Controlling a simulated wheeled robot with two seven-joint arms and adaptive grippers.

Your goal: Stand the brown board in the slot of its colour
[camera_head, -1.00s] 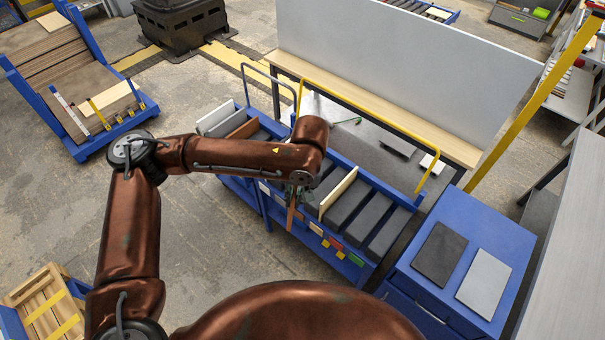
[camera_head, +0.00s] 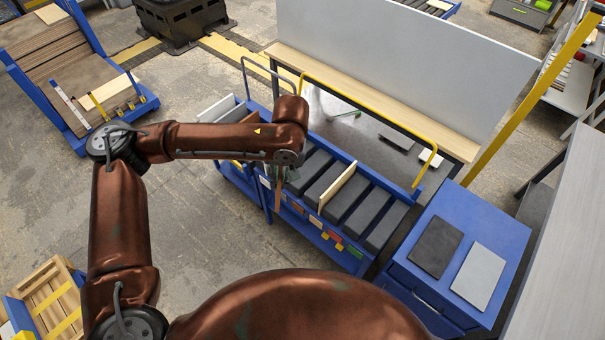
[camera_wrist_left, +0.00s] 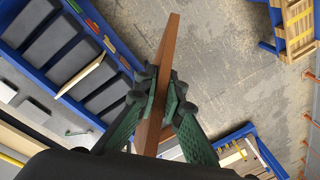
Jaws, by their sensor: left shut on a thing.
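My left gripper (camera_head: 273,180) is shut on the brown board (camera_wrist_left: 170,50). In the left wrist view the green fingers (camera_wrist_left: 160,108) clamp the board from both sides, and its long edge points up the picture. In the head view the board (camera_head: 278,195) shows as a thin upright strip at the front side of the blue slotted rack (camera_head: 300,222), near its left end. Dark grey blocks divide the rack, and coloured labels run along its front. A cream board (camera_head: 343,187) stands in one slot. I cannot tell which slot is brown.
A second blue cart (camera_head: 235,172) with upright boards adjoins on the left, partly behind my arm. A blue cabinet (camera_head: 460,220) with a dark and a light flat panel stands right of the rack. A yellow rail (camera_head: 375,120) runs behind the rack. The floor in front is clear.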

